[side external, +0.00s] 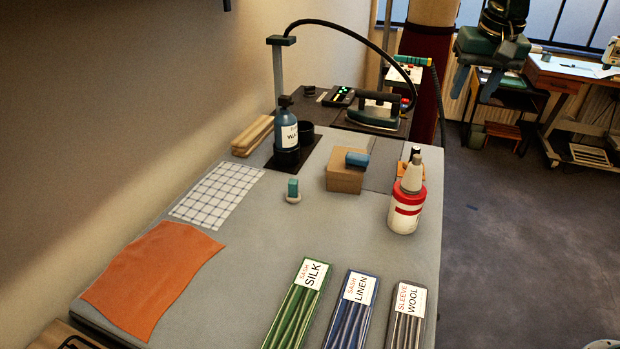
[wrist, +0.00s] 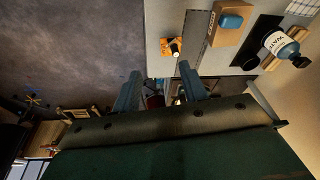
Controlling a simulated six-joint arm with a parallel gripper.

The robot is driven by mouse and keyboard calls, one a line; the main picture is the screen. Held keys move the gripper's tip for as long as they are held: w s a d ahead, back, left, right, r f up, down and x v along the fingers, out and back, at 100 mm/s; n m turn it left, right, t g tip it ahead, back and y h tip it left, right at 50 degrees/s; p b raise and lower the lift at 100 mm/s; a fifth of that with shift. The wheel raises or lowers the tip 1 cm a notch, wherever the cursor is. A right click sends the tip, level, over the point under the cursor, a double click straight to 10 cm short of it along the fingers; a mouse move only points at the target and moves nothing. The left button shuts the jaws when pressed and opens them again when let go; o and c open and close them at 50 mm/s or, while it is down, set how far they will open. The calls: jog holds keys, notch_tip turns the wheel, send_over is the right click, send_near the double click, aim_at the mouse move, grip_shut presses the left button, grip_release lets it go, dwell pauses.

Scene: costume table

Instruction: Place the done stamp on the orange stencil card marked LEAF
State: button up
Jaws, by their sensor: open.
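The orange card (side external: 405,166) is mostly hidden behind a red-and-white bottle in the side view. In the wrist view the orange card (wrist: 166,44) lies near the table edge, with a small black-topped object (wrist: 175,48) on or over it. I cannot read LEAF or any stamp label. A teal-handled piece with a pale round base (side external: 292,190) stands mid-table. A blue block (side external: 357,160) lies on a brown box (side external: 345,180). Which is the done stamp is unclear. My gripper (side external: 489,88) is open and empty, beyond the table to the right; it shows in the wrist view (wrist: 160,80).
The red-and-white bottle (side external: 407,205) stands at the table's right. A water bottle (side external: 286,130) stands at the back left, and an iron (side external: 373,110) with a looping hose lies farther back. Labelled sash and sleeve trays (side external: 297,300) line the front. An orange cloth (side external: 150,275) lies left.

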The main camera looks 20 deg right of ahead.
jog(key=s+a+r+n+t, duration=0.2)
jog(key=s+n, duration=0.1)
jog(key=s, duration=1.3)
jog(key=s+a+f+n, duration=0.1)
jog(key=s+f, duration=0.2)
jog(key=s, duration=0.3)
jog(key=s+a+f+n+y, duration=0.1)
jog(key=s+f+n, duration=0.1)
jog(key=s, duration=0.4)
jog(key=shift+s+f+t, duration=0.3)
jog(key=shift+f+t, duration=0.1)
jog(key=shift+f, duration=0.05)
jog(key=shift+o, duration=0.5)
jog(key=shift+w, duration=0.1)
